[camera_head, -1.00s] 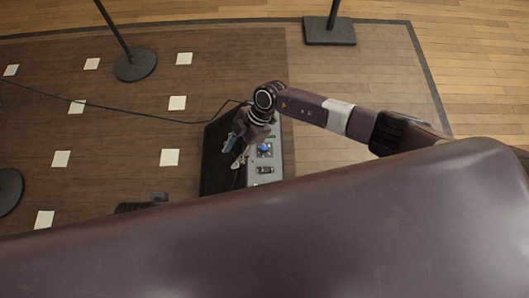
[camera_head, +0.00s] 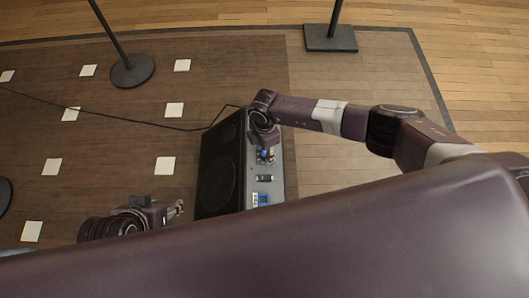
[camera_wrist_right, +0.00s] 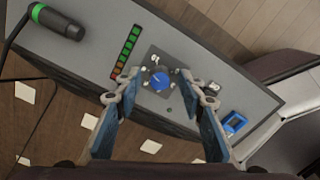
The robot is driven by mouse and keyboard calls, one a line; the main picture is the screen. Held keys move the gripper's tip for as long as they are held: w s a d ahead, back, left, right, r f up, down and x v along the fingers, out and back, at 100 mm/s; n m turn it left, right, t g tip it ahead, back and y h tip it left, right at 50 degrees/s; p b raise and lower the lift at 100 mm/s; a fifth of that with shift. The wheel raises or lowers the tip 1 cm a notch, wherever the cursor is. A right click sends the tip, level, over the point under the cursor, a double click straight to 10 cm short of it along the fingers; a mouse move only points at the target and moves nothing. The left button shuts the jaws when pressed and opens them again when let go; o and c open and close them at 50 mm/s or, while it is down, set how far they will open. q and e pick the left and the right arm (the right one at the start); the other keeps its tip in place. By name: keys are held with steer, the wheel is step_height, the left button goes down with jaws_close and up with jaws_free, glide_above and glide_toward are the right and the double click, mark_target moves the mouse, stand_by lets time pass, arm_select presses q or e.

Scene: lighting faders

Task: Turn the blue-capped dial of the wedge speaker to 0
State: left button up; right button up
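The wedge speaker (camera_head: 219,170) lies on the floor, its dark grille to the left and a grey control panel on its right side in the head view. The blue-capped dial (camera_wrist_right: 160,81) sits on a dark plate with white marks in the right wrist view; the mark it points to is too small to read. My right gripper (camera_wrist_right: 159,98) is open, with one finger on each side of the dial in the picture; contact cannot be told. In the head view the right gripper (camera_head: 264,153) is over the panel, partly hiding the dial. My left gripper (camera_head: 176,209) is left of the speaker, its opening unclear.
A coloured light strip (camera_wrist_right: 126,52), a black plug with a green ring (camera_wrist_right: 56,22) and a small blue display (camera_wrist_right: 235,122) are on the panel. A cable (camera_head: 130,121) runs left across the floor. Stand bases (camera_head: 132,71) and (camera_head: 330,38) stand behind.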

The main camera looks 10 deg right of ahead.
steer(key=shift+f, duration=0.15)
jaws_close()
stand_by(0.4)
